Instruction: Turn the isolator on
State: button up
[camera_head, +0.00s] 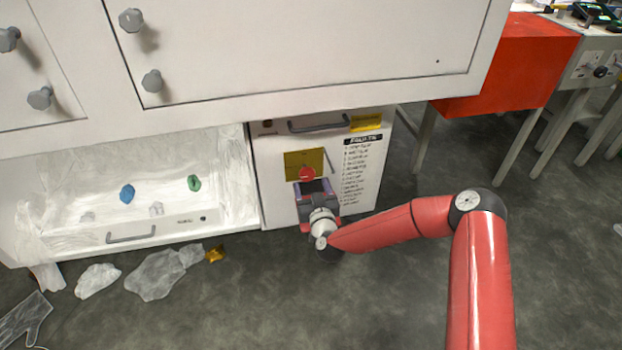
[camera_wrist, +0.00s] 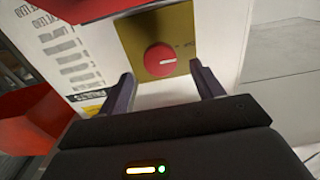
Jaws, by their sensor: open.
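The isolator is a red round knob (camera_head: 307,174) on a yellow plate (camera_head: 298,160), set in the front of a white cabinet. In the wrist view the knob (camera_wrist: 160,60) carries a pale pointer line, which lies roughly sideways on the brassy plate (camera_wrist: 182,22). Small lettering beside the knob is too blurred to read. My gripper (camera_head: 313,186) is just below the knob in the head view. In the wrist view my gripper (camera_wrist: 160,84) is open, its two dark fingers apart on either side of the knob's lower side. I cannot tell whether they touch it.
A dark handle (camera_head: 318,122) and a printed list (camera_head: 356,165) are on the same cabinet front. An open white drawer (camera_head: 75,200) holding blue and green pieces is to the left. Clear plastic scraps (camera_head: 155,275) lie on the floor. A red box (camera_head: 510,65) stands right.

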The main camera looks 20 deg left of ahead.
aim_at(308, 176)
jog(key=shift+x, duration=2.2)
jog(key=c, duration=1)
